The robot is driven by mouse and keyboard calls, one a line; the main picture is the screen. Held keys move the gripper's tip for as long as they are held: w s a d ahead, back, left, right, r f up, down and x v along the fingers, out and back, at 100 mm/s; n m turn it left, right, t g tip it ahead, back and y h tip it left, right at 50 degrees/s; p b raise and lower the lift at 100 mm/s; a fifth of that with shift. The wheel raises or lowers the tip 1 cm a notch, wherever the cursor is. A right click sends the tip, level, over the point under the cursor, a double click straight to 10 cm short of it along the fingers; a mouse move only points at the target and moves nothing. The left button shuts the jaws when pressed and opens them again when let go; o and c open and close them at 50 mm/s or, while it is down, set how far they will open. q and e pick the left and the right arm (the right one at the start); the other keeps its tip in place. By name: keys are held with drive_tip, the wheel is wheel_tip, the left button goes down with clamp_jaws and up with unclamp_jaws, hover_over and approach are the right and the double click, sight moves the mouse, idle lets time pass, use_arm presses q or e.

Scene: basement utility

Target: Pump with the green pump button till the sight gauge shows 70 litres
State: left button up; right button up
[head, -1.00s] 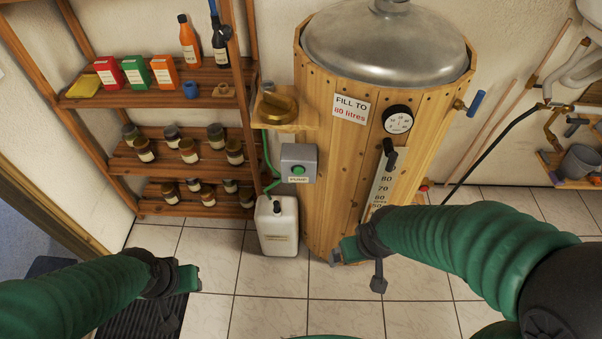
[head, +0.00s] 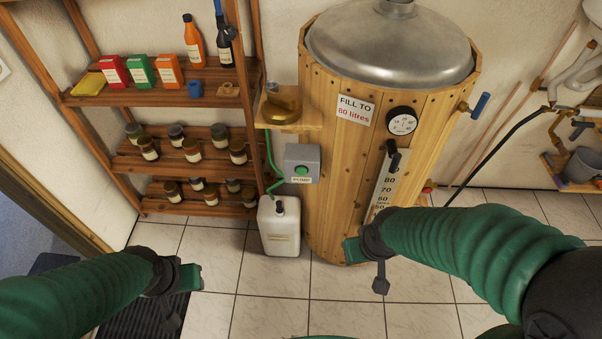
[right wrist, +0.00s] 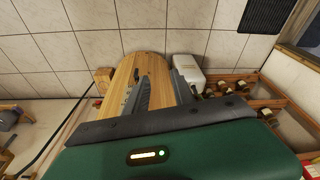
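The green pump button (head: 302,171) sits on a grey box labelled PUMP, left of the wooden barrel (head: 335,165) in the head view. The sight gauge (head: 384,187) is a pale upright strip on the barrel with marks including 80, 70 and 60; its level is not readable. My right gripper (head: 352,251) is in front of the barrel's lower part, below and right of the button, apart from it. In the right wrist view its fingers (right wrist: 161,88) are spread with nothing held. My left gripper (head: 190,278) is low at the left, away from the button; its opening is unclear.
A sign (head: 355,109) reads FILL TO and a red number that looks like 80 litres. A white canister (head: 279,228) stands on the tiles below the button. A wooden shelf (head: 150,99) with boxes, bottles and jars stands left. A round dial (head: 402,121) is above the gauge.

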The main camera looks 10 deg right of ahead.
clamp_jaws()
idle(1.0)
